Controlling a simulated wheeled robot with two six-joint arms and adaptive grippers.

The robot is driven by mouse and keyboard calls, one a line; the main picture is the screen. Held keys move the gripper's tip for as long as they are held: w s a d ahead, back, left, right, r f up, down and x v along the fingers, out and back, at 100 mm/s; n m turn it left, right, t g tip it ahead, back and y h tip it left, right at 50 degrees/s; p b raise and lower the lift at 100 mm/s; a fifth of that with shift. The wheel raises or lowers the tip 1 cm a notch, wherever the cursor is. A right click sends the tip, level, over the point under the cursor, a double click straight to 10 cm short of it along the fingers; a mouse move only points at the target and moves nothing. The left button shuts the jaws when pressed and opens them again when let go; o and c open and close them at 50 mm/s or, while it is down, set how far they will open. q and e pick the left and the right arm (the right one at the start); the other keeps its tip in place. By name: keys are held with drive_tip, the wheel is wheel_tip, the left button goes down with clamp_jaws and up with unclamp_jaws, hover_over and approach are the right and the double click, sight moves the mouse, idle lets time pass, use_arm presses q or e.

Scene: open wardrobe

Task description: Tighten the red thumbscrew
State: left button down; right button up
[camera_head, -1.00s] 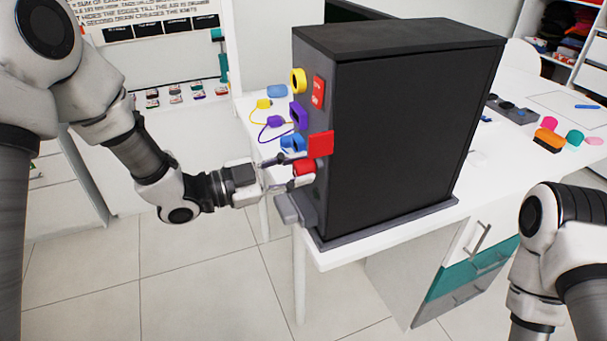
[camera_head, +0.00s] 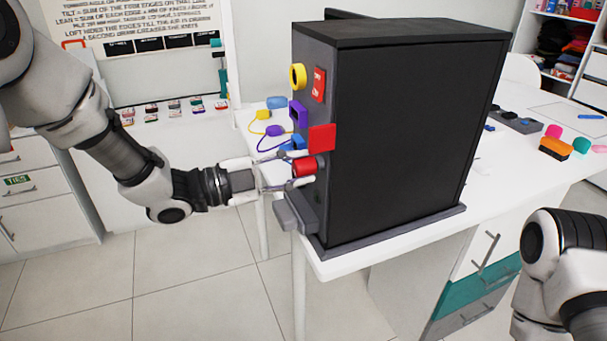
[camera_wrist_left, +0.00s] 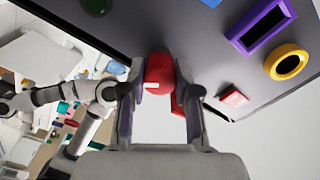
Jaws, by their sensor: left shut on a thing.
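The red thumbscrew (camera_head: 303,167) sticks out of the narrow left face of a dark cabinet box (camera_head: 400,135), below a red square plate (camera_head: 321,138). My left gripper (camera_head: 291,171) comes in from the left and is shut on the thumbscrew, one finger above it and one below. In the left wrist view the red thumbscrew (camera_wrist_left: 158,72) sits between the two fingers of my left gripper (camera_wrist_left: 158,85), against the grey panel. The end of the thumbscrew at the panel is partly hidden. My right gripper is out of the head view; only part of its arm shows at lower right.
A yellow ring (camera_head: 298,76) and a purple square ring (camera_head: 298,113) stick out above the thumbscrew. A grey block (camera_head: 294,212) juts out below it. The box stands near the corner of a white table (camera_head: 370,240). Open floor lies left of the table.

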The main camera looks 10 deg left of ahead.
use_arm(q)
drive_tip(key=shift+f+m+b, duration=0.15)
drive_tip(key=shift+m+b, duration=2.35)
drive_tip(key=shift+b, duration=1)
drive_tip(key=shift+m+b, duration=0.5)
drive_tip(key=shift+b, duration=0.15)
drive_tip(key=c, duration=0.7)
unclamp_jaws()
drive_tip(key=shift+c, duration=0.2)
drive_tip(key=shift+c, duration=0.5)
